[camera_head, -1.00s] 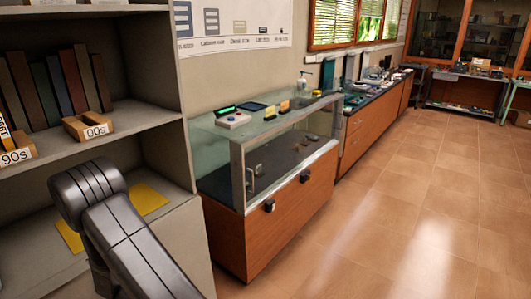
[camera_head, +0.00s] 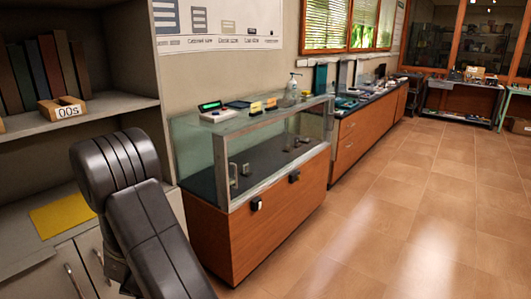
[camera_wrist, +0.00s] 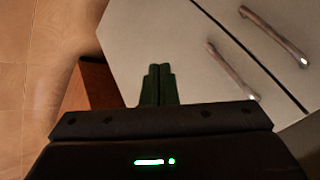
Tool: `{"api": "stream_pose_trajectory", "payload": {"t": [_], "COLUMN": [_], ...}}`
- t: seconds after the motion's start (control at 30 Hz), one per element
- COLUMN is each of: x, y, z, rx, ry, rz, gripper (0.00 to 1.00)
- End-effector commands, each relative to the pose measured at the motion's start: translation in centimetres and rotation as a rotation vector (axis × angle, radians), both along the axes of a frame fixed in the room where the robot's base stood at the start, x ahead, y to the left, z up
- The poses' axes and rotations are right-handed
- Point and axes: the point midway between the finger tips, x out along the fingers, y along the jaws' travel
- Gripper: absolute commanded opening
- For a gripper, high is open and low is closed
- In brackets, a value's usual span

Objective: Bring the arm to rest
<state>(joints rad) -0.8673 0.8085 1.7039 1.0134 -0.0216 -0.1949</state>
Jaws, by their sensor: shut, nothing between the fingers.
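My gripper (camera_wrist: 159,72) shows in the wrist view with its two dark fingers together and nothing between them. It points toward the pale cabinet doors (camera_wrist: 150,30), which carry metal handles. In the head view my dark arm stands bent at the lower left, in front of the shelf unit. The gripper itself cannot be made out in the head view.
Open tiled floor (camera_head: 400,220) lies at right.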

Motion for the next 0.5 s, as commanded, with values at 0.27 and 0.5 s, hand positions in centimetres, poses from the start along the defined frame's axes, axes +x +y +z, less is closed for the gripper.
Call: {"api": "stream_pose_trajectory", "payload": {"t": [0.27,0.5], "x": [-0.1,-0.2], "y": [-1.9,-3.9], "z": [-0.5,-0.5], "rx": [0.001,0.000], "ry": [-0.003,-0.006], "rz": [0.069,0.118], "gripper": [0.00,0.00]}}
